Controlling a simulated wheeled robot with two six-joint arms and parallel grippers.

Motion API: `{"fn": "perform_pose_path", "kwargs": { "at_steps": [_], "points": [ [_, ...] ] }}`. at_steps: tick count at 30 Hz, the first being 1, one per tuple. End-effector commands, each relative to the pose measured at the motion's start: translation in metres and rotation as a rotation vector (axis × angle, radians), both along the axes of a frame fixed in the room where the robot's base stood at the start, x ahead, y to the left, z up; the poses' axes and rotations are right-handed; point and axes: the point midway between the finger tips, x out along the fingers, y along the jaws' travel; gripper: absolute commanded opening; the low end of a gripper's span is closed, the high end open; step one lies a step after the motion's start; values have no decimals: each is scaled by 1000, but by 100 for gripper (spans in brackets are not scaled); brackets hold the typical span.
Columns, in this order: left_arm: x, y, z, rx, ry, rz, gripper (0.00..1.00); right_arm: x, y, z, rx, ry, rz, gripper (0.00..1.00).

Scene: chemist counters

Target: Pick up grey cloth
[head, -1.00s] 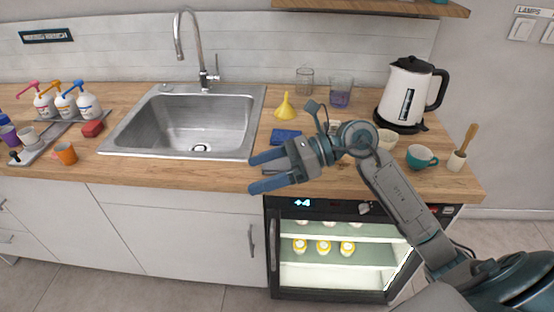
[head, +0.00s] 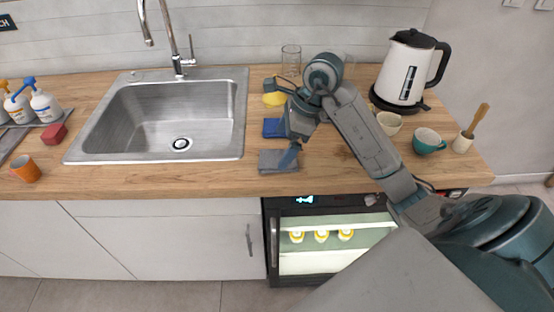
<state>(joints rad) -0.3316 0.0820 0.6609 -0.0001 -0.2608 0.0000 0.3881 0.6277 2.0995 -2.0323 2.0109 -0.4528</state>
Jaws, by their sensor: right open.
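The grey cloth (head: 276,161) lies folded on the wooden counter near its front edge, right of the sink. The gripper is open; I cannot tell whether the fingertips touch the cloth. A blue cloth or sponge (head: 272,128) lies just behind the grey cloth. My left gripper is not in view.
The steel sink (head: 75,150) is to the left. A yellow funnel (head: 273,99) and a glass (head: 291,60) stand behind. A kettle (head: 404,75), a teal cup (head: 428,141) and a mortar with pestle (head: 466,140) are to the right. A lit fridge (head: 328,262) is below.

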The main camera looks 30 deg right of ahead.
Motion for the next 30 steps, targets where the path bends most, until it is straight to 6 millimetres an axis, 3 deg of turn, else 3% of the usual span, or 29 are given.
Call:
{"fn": "perform_pose_path", "kwargs": {
  "at_steps": [9, 19, 26, 27, 30],
  "points": [
    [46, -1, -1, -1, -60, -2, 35, 12, 15, -39, 4, 3, 0, 99],
    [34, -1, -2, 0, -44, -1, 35, 14, 17, -46, 2, 1, 0, 99],
    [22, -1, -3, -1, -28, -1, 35, 14, 17, -46, 2, 1, -1, 56],
    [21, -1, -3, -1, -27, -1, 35, 14, 17, -46, 2, 1, -1, 52],
    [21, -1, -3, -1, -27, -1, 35, 14, 17, -46, 2, 1, -1, 51]
  ]
}}
